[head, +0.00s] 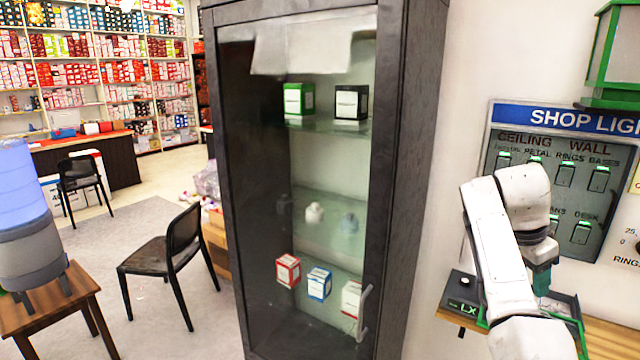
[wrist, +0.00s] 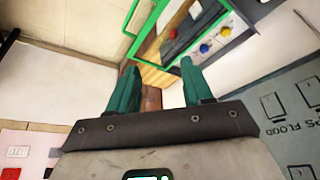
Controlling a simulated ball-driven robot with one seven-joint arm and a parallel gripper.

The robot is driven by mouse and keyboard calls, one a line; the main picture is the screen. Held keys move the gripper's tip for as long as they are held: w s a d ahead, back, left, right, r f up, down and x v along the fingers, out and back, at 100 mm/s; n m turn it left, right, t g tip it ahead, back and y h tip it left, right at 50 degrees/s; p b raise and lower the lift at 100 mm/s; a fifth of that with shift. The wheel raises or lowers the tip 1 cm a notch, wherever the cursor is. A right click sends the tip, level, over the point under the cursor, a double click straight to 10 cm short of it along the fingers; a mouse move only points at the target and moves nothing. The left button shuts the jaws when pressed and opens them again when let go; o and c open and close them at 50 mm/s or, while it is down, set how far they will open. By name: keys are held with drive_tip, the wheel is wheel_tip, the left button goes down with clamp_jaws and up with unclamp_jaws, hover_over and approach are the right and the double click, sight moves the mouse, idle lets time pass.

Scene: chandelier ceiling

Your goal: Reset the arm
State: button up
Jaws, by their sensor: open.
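My white arm (head: 503,250) is bent at the right of the head view, in front of the switch panel and above a small wooden shelf. My gripper (wrist: 160,80) shows in the wrist view with two teal fingers spread apart and nothing between them. In the head view it is mostly hidden behind my arm, with a bit of teal by the panel's lower edge.
A switch panel (head: 625,160) is on the wall. A shelf (head: 610,338) holds a dark box (head: 463,290). A tall glass cabinet (head: 405,180) with small boxes stands centrally. A chair (head: 165,250) and wooden table (head: 50,305) are left; open floor lies beyond.

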drive_tip(key=s+a+f+n+t+y, duration=0.1)
drive_tip(key=s+a+f+n, duration=0.2)
drive_tip(key=f, duration=0.4)
drive_tip(key=s+a+f+n, duration=0.2)
drive_tip(key=s+f, duration=0.3)
drive_tip(key=f, duration=0.1)
drive_tip(key=s+a+f+n+t+y, duration=0.1)
drive_tip(key=s+a+f+n, duration=0.2)
drive_tip(key=f, duration=0.4)
drive_tip(key=s+a+f+n+t+y, duration=0.15)
drive_tip(key=s+a+n, duration=0.25)
drive_tip(key=s, duration=0.7)
drive_tip(key=s+a+f+n+t+y, duration=0.15)
drive_tip(key=s+a+n, duration=0.25)
drive_tip(key=s, duration=0.8)
drive_tip(key=s+f+g+b, duration=0.2)
drive_tip(key=s+f+b, duration=0.3)
drive_tip(key=f, duration=0.3)
drive_tip(key=s+d+f+g+b, duration=0.1)
drive_tip(key=s+f+g+b, duration=0.1)
drive_tip(key=s+f+b, duration=0.3)
wheel_tip(320, 180, down, 3)
drive_tip(key=shift+s+d+r+g+h, duration=0.1)
drive_tip(key=shift+s+d+g+h, duration=0.2)
drive_tip(key=shift+s+h, duration=0.1)
drive_tip(key=shift+w, duration=0.1)
